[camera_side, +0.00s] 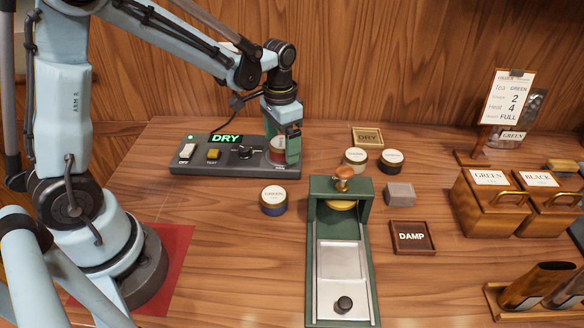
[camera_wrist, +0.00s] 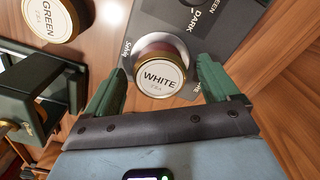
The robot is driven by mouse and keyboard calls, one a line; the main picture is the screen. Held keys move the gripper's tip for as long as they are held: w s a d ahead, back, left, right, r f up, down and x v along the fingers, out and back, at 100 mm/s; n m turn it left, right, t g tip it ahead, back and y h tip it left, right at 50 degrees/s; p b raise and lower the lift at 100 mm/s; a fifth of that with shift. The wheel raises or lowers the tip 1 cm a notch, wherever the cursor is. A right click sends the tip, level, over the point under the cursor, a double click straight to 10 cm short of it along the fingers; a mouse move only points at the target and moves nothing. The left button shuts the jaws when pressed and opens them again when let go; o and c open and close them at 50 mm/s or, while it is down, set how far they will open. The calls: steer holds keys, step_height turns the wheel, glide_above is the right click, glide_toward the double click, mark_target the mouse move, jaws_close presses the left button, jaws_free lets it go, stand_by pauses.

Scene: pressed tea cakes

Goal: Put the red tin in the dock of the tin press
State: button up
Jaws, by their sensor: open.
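The red tin (camera_side: 278,154), with a gold rim and a white lid label, sits at the right end of the dark control panel. In the wrist view its label reads WHITE (camera_wrist: 161,78). My gripper (camera_side: 282,138) is at this tin, and in the wrist view its green fingers (camera_wrist: 163,90) stand open on either side of it, with visible gaps. The green tin press (camera_side: 315,215) stands to the right, with an orange knob, a gold disc under it and a grey metal plate in front. Part of it also shows at the left of the wrist view (camera_wrist: 35,75).
A blue tin (camera_side: 273,204) stands between panel and press. Two more tins (camera_side: 355,160) (camera_side: 392,161) stand behind the press. A grey block (camera_side: 400,195), the DAMP tray (camera_side: 411,250) and wooden boxes (camera_side: 490,205) are to its right. The panel (camera_side: 195,170) display reads DRY.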

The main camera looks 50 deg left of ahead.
steer(key=shift+f, duration=0.35)
steer(key=c, duration=1.2)
steer(key=shift+c, duration=0.2)
steer(key=shift+r, duration=0.2)
